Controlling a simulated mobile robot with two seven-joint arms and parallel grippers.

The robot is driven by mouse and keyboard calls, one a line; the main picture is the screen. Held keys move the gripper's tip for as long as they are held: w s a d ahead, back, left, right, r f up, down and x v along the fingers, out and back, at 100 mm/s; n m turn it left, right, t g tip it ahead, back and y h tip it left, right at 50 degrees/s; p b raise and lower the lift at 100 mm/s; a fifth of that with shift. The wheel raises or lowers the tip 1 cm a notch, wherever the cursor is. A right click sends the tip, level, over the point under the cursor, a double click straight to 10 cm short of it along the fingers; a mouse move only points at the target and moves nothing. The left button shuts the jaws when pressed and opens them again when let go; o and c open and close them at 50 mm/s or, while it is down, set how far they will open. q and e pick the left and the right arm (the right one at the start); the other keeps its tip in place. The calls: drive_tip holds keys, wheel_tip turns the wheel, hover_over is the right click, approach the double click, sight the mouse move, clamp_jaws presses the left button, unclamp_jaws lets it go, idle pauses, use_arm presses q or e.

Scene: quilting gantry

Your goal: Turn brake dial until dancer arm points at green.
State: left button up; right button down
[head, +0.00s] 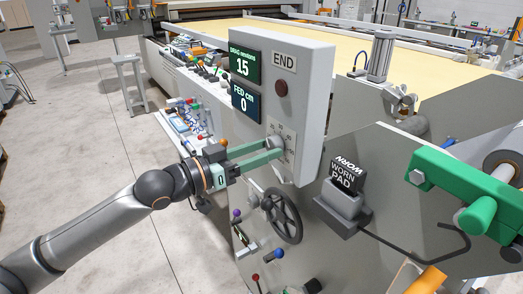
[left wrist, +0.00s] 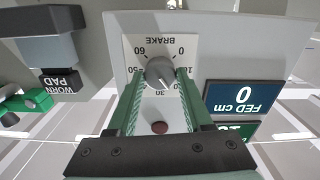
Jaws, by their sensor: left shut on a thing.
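The brake dial (left wrist: 159,70) is a grey knob on a white plate marked BRAKE, with numbers from 0 to 60, upside down in the left wrist view. In the head view the dial (head: 278,143) sits low on the grey control panel (head: 312,100). My left gripper (head: 272,150) is shut on the dial, with its green fingers (left wrist: 160,80) on either side of the knob. I cannot make out the dial's exact setting. I cannot identify the dancer arm or its green mark for sure. My right gripper is not in view.
The panel displays read DRAG 15 (head: 244,66) and FED cm 0 (head: 245,102). A dark handwheel (head: 287,216) is below the dial. A WORN PAD block (head: 343,190), a bent dark rod (head: 420,258) and a green bracket (head: 450,180) are to the right. The floor at left has free room.

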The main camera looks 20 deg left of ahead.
use_arm(q)
clamp_jaws()
drive_tip(key=shift+m, duration=0.3)
drive_tip(key=m+p, duration=0.2)
drive_tip(key=m, duration=0.1)
drive_tip(key=shift+r, duration=0.1)
drive_tip(key=shift+m+p, duration=0.9)
drive_tip(key=shift+m, duration=0.9)
drive_tip(key=o, duration=1)
unclamp_jaws()
